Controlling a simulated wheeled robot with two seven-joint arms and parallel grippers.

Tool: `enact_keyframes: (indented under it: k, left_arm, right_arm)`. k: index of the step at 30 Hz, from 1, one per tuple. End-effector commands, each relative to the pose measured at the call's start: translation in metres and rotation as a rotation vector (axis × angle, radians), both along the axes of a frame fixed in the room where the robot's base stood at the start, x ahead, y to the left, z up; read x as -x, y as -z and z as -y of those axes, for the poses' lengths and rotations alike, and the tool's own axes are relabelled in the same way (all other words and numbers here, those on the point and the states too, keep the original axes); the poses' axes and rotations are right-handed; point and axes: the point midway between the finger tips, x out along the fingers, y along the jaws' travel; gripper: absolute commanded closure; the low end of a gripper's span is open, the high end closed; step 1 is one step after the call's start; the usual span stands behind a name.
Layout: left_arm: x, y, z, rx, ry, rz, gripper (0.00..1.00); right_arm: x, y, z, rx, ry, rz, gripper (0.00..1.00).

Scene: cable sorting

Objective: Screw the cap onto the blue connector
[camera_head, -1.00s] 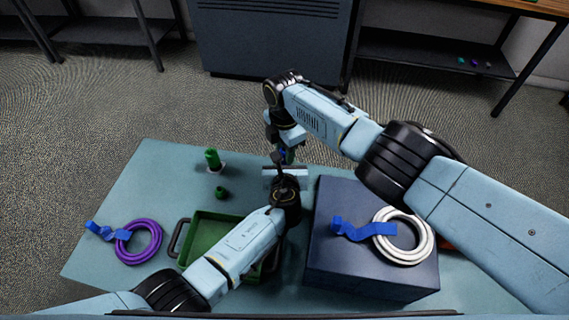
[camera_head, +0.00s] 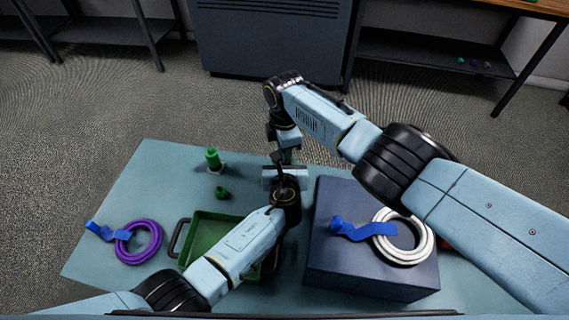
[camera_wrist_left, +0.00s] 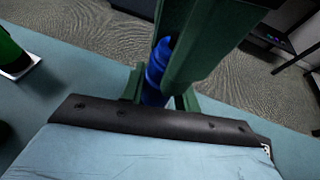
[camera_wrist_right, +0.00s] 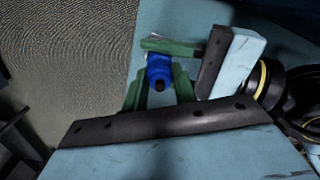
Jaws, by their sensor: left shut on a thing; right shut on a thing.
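My right gripper (camera_wrist_right: 158,82) points down from above, its green fingers closed on a blue part (camera_wrist_right: 159,66), which has a dark round opening facing the camera. My left gripper (camera_wrist_left: 161,92) comes in from the near side with its green fingers shut around a blue part (camera_wrist_left: 154,78), which stands between them. The two hands meet above the table's far edge in the head view. The fingers cover much of the blue parts, so I cannot tell connector from cap or how far they are joined.
A green cylinder (camera_head: 212,158) stands on a pale base, with a small green piece (camera_head: 222,193) nearby. A purple cable coil (camera_head: 139,243) lies at left. A dark blue box (camera_head: 365,278) carries a white cable coil (camera_head: 404,240).

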Motion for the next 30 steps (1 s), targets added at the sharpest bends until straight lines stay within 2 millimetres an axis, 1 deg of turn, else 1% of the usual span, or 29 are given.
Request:
enact_keyframes:
  k: [7, 8, 12, 20, 23, 27, 30]
  left_arm:
    - [0.0, 0.0, 0.0, 0.0, 0.0, -0.001, 1.0]
    - [0.0, 0.0, 0.0, 0.0, 0.0, -0.001, 1.0]
    - [0.0, 0.0, 0.0, 0.0, 0.0, -0.001, 1.0]
    - [0.0, 0.0, 0.0, 0.0, -0.001, 0.0, 1.0]
    - [0.0, 0.0, 0.0, 0.0, -0.001, 0.0, 1.0]
    - [0.0, 0.0, 0.0, 0.0, -0.001, 0.0, 1.0]
    - [0.0, 0.0, 0.0, 0.0, -0.001, 0.0, 1.0]
  right_arm:
    - [0.0, 0.0, 0.001, 0.001, 0.004, -0.001, 1.0]
    - [0.0, 0.0, 0.001, 0.001, 0.004, -0.001, 0.7]
    - [0.0, 0.0, 0.001, 0.001, 0.003, -0.001, 0.52]
    - [0.0, -0.001, 0.0, 0.002, 0.002, -0.002, 0.51]
    - [0.0, -0.01, 0.0, -0.001, 0.0, 0.0, 0.51]
    - [0.0, -0.03, 0.0, 0.0, 0.001, 0.001, 0.51]
    - [0.0, -0.04, 0.0, 0.001, 0.001, 0.0, 0.51]
